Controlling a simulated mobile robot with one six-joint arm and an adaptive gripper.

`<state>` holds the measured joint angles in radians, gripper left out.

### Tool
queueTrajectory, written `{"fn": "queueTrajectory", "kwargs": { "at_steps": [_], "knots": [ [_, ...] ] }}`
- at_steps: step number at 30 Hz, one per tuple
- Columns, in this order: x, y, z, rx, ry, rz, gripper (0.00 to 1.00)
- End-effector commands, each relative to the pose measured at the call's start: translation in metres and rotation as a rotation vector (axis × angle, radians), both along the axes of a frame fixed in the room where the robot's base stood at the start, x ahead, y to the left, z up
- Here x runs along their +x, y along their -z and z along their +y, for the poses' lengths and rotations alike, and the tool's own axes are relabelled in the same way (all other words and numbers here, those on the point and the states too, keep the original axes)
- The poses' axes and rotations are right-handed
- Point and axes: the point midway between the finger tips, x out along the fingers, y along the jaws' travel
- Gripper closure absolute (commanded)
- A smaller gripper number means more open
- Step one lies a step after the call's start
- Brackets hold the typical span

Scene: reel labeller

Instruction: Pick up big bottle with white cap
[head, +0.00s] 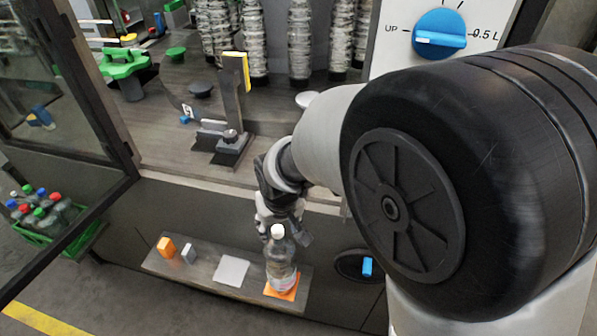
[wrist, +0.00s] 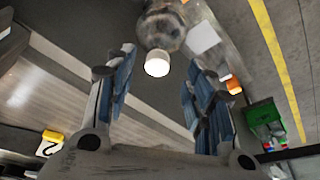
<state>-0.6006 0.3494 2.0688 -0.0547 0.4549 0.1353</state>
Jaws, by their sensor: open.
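The big clear bottle with a white cap (head: 280,262) stands upright on an orange square pad (head: 283,291) at the right part of a low shelf (head: 205,268). In the wrist view the bottle (wrist: 164,28) shows at the top centre, its white cap (wrist: 157,64) pointing toward me between the two fingers. My gripper (head: 284,222) is just above and behind the bottle in the head view. In the wrist view my gripper (wrist: 158,82) is open, with blue-padded fingers apart on both sides of the cap. I see no finger touching the bottle, and its base is hidden in the wrist view.
A green crate of bottles (head: 40,232) stands at the left. An open glass door (head: 62,130) is at the left. A blue-handled knob (head: 367,267) is right of the shelf.

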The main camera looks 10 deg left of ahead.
Motion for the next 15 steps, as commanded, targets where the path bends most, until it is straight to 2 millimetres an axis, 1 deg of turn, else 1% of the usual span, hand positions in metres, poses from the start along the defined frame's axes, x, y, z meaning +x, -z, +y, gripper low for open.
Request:
{"fn": "queueTrajectory", "kwargs": {
  "at_steps": [1, 8, 11, 15],
  "knots": [
    [0.001, 0.007, 0.0, 0.0, 0.0, 0.001, 0.51],
    [0.005, 0.017, 0.002, 0.0, 0.001, 0.0, 0.51],
    [0.009, 0.028, 0.004, 0.0, 0.001, 0.0, 0.51],
    [0.016, 0.05, 0.006, -0.001, 0.001, 0.002, 0.51]
  ]
}}
